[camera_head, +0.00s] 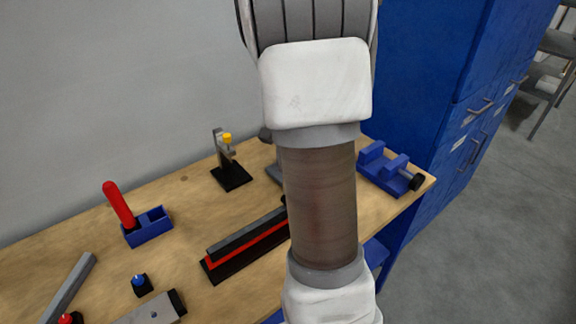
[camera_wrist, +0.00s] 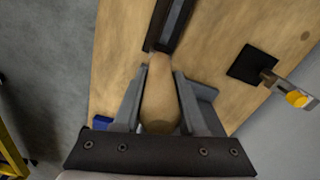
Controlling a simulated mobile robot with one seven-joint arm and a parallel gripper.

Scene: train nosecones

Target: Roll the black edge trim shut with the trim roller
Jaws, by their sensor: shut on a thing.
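My gripper (camera_wrist: 160,90) is shut on a tan, rounded handle, which I take to be the trim roller (camera_wrist: 160,98). The roller's wheel is not clearly visible. The black edge trim (camera_wrist: 157,28) runs away from the handle's far end at the top of the wrist view; I cannot tell whether they touch. In the head view, a dark bar with a red strip along its side (camera_head: 246,238) lies on a black base, its right end hidden by my arm. My gripper is also hidden there.
A clamp with a yellow tip (camera_head: 228,140) stands behind the trim. A blue vise (camera_head: 388,168) sits at the bench's right end, beside blue cabinets (camera_head: 440,70). A red-handled tool (camera_head: 118,205) stands in a blue holder (camera_head: 150,226). Bare wood lies between the holder and trim.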

